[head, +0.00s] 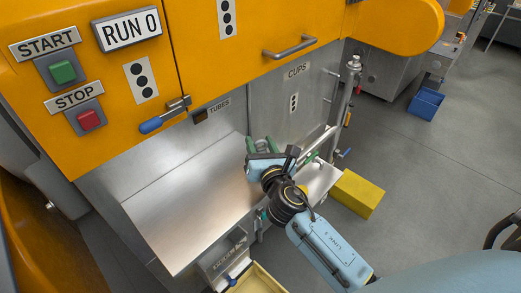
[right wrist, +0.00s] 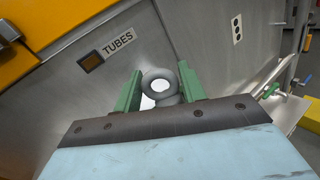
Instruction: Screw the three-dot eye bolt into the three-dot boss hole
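A grey eye bolt shows as a ring (right wrist: 160,84) between the two green fingers of my right gripper (right wrist: 159,90) in the right wrist view. The fingers meet both sides of the ring, so the gripper looks shut on it. The bolt's shank is hidden. In the head view my right gripper (head: 261,146) is above the right end of the steel shelf, near the steel front panel. The bolt is too small to make out there. A three-dot plate (head: 293,103) is on the panel below CUPS; it also shows in the right wrist view (right wrist: 237,28). I cannot make out a boss hole. My left gripper is out of view.
The bare steel shelf (head: 185,205) lies left of my right gripper. The orange housing (head: 190,60) with a blue-handled latch (head: 160,121) overhangs it. A steel post (head: 345,105) with rails stands to the right. A yellow block (head: 357,193) and blue bin (head: 426,102) are on the floor.

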